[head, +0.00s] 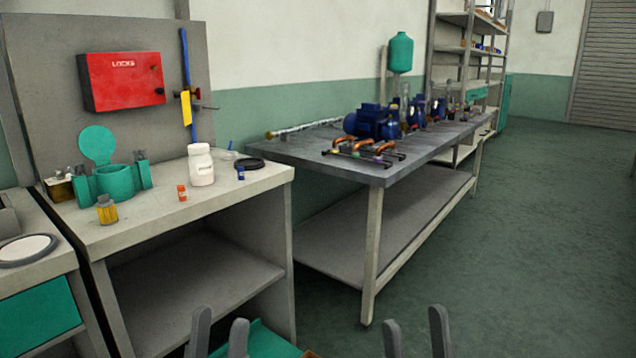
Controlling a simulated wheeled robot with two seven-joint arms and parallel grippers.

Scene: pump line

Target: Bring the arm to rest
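My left gripper (219,327) shows at the bottom edge of the head view as two grey fingers with a gap between them. It is open, with nothing seen between the fingertips. My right gripper (416,325) shows at the bottom edge, right of centre, also as two grey fingers spread apart and empty. Both point up in the picture, in front of the benches and apart from things on them. The rest of both arms is out of view.
A workbench (240,185) at left holds a white jar (201,166), a teal device (115,182) and small bottles. A red box (122,80) hangs behind it. A long metal table (375,172) carries blue pumps (372,122). The green floor (540,240) at right is clear.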

